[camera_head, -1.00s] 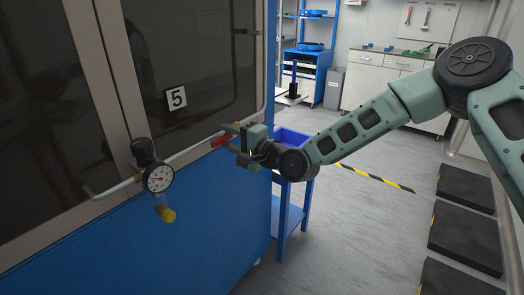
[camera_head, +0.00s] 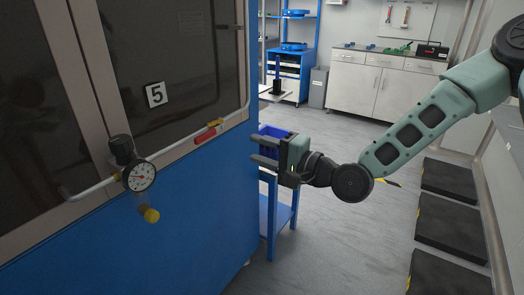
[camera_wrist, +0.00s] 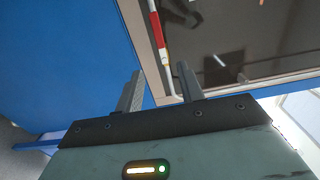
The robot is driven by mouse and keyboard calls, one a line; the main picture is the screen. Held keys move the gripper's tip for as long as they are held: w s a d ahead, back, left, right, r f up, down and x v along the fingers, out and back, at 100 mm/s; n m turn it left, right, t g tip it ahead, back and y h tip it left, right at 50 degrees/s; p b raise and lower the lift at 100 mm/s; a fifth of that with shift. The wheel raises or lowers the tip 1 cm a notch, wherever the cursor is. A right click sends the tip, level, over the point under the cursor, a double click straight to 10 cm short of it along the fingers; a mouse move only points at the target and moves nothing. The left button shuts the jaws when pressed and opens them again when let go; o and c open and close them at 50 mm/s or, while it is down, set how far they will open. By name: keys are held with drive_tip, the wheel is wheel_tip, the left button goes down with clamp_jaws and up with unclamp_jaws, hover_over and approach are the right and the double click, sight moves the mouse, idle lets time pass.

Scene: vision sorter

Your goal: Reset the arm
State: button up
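My green-grey arm reaches in from the right in the head view. My gripper (camera_head: 262,152) is at its end, pointing left toward the blue machine. Its two fingers stand apart with nothing between them, and they also show apart in the wrist view (camera_wrist: 160,90). The gripper is in front of the blue trolley and clear of the red-handled valve (camera_head: 207,135) on the machine's pipe. In the wrist view, the red and white part of the pipe (camera_wrist: 158,35) lies beyond the fingers.
The blue machine (camera_head: 190,220) with dark windows and a pressure gauge (camera_head: 140,176) fills the left. A blue trolley (camera_head: 282,215) stands behind the gripper. Black mats (camera_head: 450,228) lie at the right. Grey floor (camera_head: 340,245) is open between. Cabinets (camera_head: 375,85) stand at the back.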

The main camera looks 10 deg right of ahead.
drive_tip(key=s+a+f+n+g+h+p, duration=0.1)
drive_tip(key=s+a+f+n+g+h, duration=0.1)
drive_tip(key=s+f+n+g+h, duration=0.65)
drive_tip(key=s+d+r+n+g+h, duration=0.1)
drive_tip(key=s+d+r+n+h, duration=0.1)
drive_tip(key=s, duration=0.8)
drive_tip(key=s+d+r+n+g+h+p, duration=0.1)
drive_tip(key=s+d+r+n, duration=0.4)
drive_tip(key=s, duration=0.6)
drive_tip(key=shift+s+d+r+g+h, duration=0.2)
drive_tip(key=shift+d+r+g+h, duration=0.55)
drive_tip(key=shift+d, duration=0.5)
